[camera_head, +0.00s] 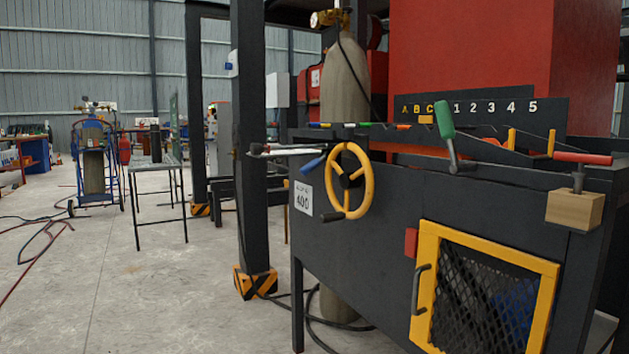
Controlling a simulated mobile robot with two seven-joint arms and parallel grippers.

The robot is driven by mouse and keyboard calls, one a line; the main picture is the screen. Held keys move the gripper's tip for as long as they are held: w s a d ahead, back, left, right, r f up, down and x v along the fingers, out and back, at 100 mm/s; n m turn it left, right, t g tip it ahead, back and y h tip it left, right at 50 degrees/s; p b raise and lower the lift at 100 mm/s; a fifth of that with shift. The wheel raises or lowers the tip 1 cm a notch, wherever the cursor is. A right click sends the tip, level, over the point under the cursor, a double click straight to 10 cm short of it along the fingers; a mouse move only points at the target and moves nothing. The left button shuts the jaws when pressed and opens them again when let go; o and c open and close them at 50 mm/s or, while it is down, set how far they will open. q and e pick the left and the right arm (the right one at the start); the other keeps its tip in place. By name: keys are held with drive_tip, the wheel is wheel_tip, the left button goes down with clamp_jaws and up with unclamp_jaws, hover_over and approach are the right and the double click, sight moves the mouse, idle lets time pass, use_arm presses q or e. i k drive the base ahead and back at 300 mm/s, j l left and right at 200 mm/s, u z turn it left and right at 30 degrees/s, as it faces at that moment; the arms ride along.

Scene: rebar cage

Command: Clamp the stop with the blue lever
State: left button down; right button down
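The blue lever (312,164) sits at the left end of the dark machine (385,195), just left of the yellow handwheel (349,181). Its blue grip points down and to the left. Light metal rods (290,151) stick out to the left just above it. I cannot tell which part is the stop, or whether it is clamped. A white sign reading 400 (303,198) hangs on the panel below the lever. Neither of my grippers is in view.
A yellow-framed mesh door (428,262) is below. A dark post (250,130) stands left of the machine.

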sight(313, 164)
drive_tip(key=z, duration=0.65)
drive_tip(key=i+j+z, duration=0.1)
drive_tip(key=j+z, duration=0.25)
drive_tip(key=i+j+z, duration=0.1)
drive_tip(key=j+z, duration=0.65)
drive_tip(key=j, duration=0.35)
drive_tip(key=j+z, duration=0.1)
drive_tip(key=j, duration=1.45)
